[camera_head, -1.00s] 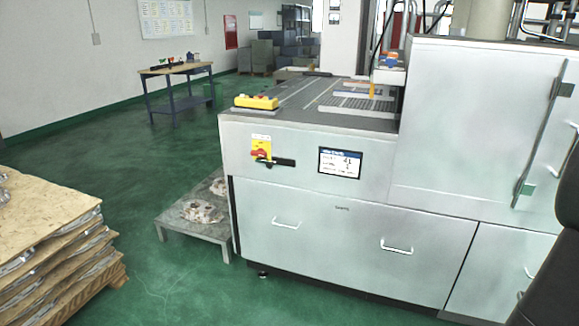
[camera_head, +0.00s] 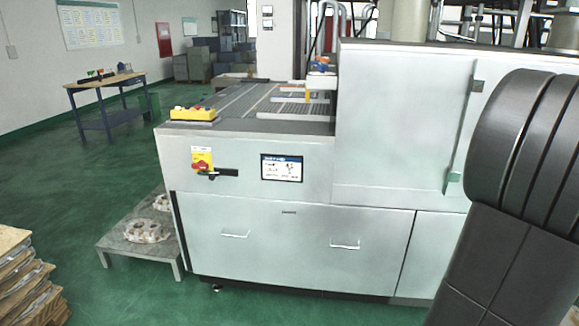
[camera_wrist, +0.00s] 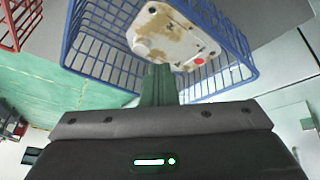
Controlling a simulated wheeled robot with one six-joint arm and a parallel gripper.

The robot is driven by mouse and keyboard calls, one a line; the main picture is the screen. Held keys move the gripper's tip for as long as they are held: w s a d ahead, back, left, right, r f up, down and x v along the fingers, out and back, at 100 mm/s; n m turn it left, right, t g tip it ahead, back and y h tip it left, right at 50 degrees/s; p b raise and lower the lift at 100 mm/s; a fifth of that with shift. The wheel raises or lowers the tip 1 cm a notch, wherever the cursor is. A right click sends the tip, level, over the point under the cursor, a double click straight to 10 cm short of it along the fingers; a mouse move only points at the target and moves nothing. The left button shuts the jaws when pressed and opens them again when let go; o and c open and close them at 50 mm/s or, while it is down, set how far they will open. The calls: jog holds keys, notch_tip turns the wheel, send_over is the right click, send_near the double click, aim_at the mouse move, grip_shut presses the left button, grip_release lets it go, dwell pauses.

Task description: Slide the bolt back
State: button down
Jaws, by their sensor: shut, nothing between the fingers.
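My gripper (camera_wrist: 158,84) shows in the wrist view as green fingers close together, with nothing between them. It is outside the head view, where my dark arm fills the right side. In the head view, a short black bar (camera_head: 223,172) lies level on the grey machine front, beside a red knob on a yellow plate (camera_head: 202,160). A long upright bar (camera_head: 463,130) with a green block (camera_head: 453,178) at its lower end is on the machine's tall door. I cannot tell which of these is the bolt. Neither is clear in the wrist view.
In the wrist view, a blue wire basket (camera_wrist: 86,54) holding a pale casting (camera_wrist: 165,38) is beyond my fingers. A low metal table (camera_head: 120,244) with castings stands left of the machine (camera_head: 300,235). Stacked boards (camera_head: 28,275) are at lower left. Green floor between is clear.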

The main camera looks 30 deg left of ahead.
jog(key=a+n+g+p, duration=0.5)
jog(key=a+n+p, duration=0.4)
jog(key=a+n, duration=0.9)
jog(key=shift+w+a+f+n, duration=0.25)
jog(key=shift+a+f+n, duration=0.15)
jog(key=shift+a, duration=0.75)
jog(key=shift+a, duration=0.1)
